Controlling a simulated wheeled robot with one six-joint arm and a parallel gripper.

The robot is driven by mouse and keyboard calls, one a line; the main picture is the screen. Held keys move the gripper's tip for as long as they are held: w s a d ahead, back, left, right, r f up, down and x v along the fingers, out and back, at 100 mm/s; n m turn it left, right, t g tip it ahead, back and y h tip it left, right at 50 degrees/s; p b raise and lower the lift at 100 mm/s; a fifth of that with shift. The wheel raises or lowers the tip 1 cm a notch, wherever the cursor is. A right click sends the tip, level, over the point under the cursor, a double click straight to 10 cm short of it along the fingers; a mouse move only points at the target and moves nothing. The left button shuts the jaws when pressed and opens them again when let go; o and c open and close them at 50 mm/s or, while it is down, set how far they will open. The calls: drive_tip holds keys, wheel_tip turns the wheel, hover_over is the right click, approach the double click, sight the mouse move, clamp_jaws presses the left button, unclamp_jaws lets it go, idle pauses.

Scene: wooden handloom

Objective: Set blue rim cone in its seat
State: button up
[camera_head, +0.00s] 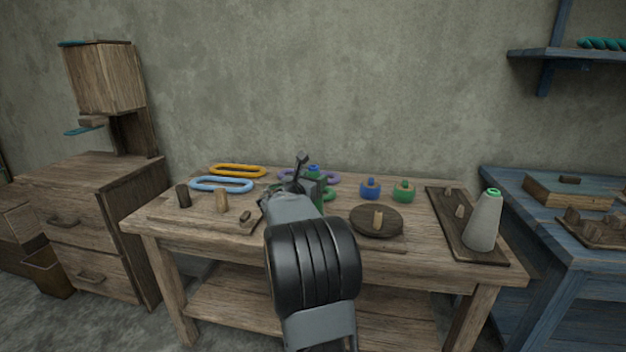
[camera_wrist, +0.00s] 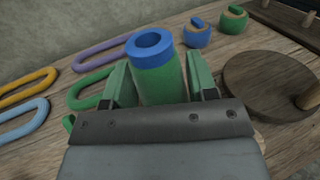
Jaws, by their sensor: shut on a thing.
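The blue rim cone (camera_wrist: 158,80) has a green body and a blue ring around its top opening. In the wrist view my gripper (camera_wrist: 158,92) has a finger on each side of it and is shut on it. In the head view only its blue rim (camera_head: 313,168) shows clearly, behind my gripper (camera_head: 312,188), over the back middle of the table. I cannot tell whether its base touches the table. A dark wooden board (camera_head: 484,250) at the table's right end bears small pegs (camera_head: 460,211) and a grey cone with a green rim (camera_head: 484,222).
A round wooden disc with a peg (camera_head: 362,223) lies between my gripper and the board. Blue (camera_head: 370,190) and green (camera_head: 403,191) spools stand behind it. Orange (camera_head: 237,170) and light blue (camera_head: 222,185) loops lie at the left.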

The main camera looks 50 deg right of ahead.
drive_tip(key=shift+f, duration=0.2)
drive_tip(key=o, duration=1.3)
drive_tip(key=p+v, duration=0.2)
drive_tip(key=v, duration=1.1)
drive_tip(key=shift+a, duration=0.4)
drive_tip(key=s+a+r+m+y+p, duration=0.4)
drive_tip(key=a+p, duration=0.4)
drive_tip(key=p, duration=0.2)
drive_tip(key=s+a+r+m+y+p, duration=0.5)
drive_tip(key=a+r+m+y+p, duration=0.2)
drive_tip(key=a+m+p, duration=0.2)
drive_tip(key=s+a+r+m+y+p, duration=0.5)
drive_tip(key=a+p, duration=0.4)
drive_tip(key=p, duration=0.2)
drive_tip(key=shift+r+m+y, duration=0.45)
drive_tip(key=shift+m+y, duration=0.25)
drive_tip(key=shift+m, duration=0.3)
drive_tip(key=shift+a, duration=0.3)
drive_tip(key=shift+c, duration=0.2)
